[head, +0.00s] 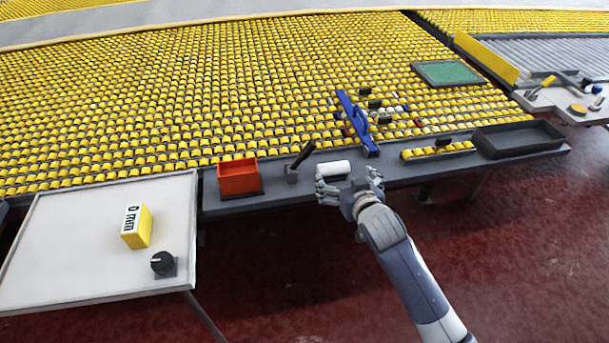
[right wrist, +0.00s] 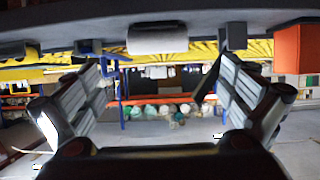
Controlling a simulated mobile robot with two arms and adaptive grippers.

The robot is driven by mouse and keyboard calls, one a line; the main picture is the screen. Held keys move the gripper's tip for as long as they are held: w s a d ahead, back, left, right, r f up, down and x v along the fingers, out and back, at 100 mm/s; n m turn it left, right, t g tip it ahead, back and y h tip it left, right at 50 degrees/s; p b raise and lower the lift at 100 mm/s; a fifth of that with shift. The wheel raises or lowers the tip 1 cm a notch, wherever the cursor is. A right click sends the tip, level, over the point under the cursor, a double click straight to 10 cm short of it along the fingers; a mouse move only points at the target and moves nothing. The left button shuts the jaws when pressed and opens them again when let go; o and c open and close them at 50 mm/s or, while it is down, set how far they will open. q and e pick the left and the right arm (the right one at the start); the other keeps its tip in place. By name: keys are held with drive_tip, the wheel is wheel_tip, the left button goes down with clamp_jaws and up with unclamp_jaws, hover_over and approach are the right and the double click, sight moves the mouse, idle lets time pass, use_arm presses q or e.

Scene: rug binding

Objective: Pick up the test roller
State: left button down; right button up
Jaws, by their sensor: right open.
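The test roller appears to be the white cylinder (head: 333,169) lying on the grey ledge (head: 400,172) in the head view. It also shows as a pale cylinder (right wrist: 157,39) at the top of the right wrist view, where the scene looks upside down. My right gripper (head: 348,180) is open just in front of the roller. In the right wrist view the fingers (right wrist: 160,70) are spread wide, with the roller beyond the gap between them. I see no contact with it. My left gripper is not in view.
An orange bin (head: 240,178) and an upright dark handle (head: 300,157) stand left of the roller. A blue frame (head: 357,122) is close on its right. A dark tray (head: 517,138) lies farther right. A white table (head: 80,240) holds a yellow device (head: 137,227) and black knob (head: 163,262).

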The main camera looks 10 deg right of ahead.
sight(334, 166)
drive_tip(key=x, duration=0.5)
drive_tip(key=shift+w+r, duration=0.1)
drive_tip(key=shift+w, duration=0.35)
drive_tip(key=shift+f+x, duration=0.25)
drive_tip(key=shift+x, duration=2.35)
drive_tip(key=shift+s+d, duration=0.1)
drive_tip(key=c, duration=1.2)
